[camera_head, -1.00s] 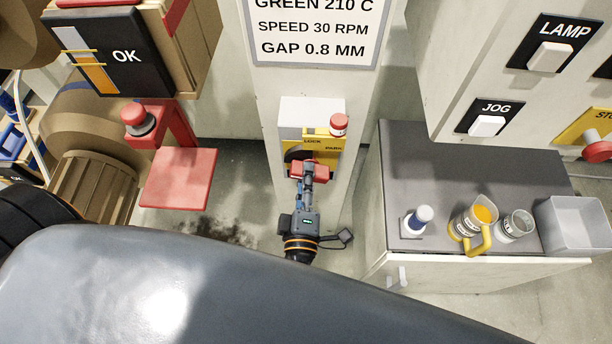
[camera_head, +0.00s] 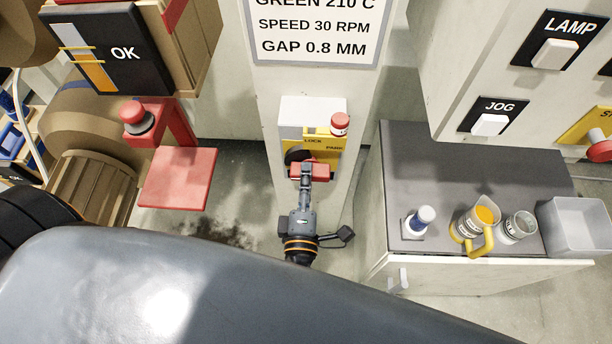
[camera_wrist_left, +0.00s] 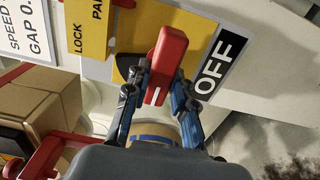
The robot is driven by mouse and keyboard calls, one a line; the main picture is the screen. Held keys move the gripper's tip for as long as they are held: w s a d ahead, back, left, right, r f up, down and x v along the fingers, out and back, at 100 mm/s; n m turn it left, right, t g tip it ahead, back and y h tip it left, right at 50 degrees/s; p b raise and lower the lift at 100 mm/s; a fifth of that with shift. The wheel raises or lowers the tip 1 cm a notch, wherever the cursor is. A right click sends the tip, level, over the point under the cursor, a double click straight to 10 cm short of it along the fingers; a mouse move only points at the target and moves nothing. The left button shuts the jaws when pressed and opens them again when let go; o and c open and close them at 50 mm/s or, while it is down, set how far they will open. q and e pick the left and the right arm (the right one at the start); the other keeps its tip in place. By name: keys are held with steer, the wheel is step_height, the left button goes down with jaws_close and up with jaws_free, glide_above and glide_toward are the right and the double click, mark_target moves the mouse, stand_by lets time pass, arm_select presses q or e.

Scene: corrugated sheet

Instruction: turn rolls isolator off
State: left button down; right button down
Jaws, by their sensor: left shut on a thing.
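The rolls isolator is on the front of a pale column, with a red handle (camera_head: 321,171) on a yellow plate; the handle also shows in the wrist view (camera_wrist_left: 170,52). In the head view the handle lies roughly level across the box. My left gripper (camera_head: 306,174) reaches it from below, and its two fingers (camera_wrist_left: 158,88) close on the handle's sides. A black-and-white OFF label (camera_wrist_left: 222,62) is right of the handle in the wrist view. A white line marks the handle's near end. The dark dial behind is partly hidden. My right gripper is not in view.
A yellow LOCK/PARK block (camera_wrist_left: 88,28) with a red-topped cylinder (camera_head: 340,124) sits just above the handle. A red bracket with a mushroom button (camera_head: 133,112) stands left.

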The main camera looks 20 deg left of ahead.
arm_select(q)
steer(key=c, duration=1.1)
jaws_free()
steer(key=v, duration=1.2)
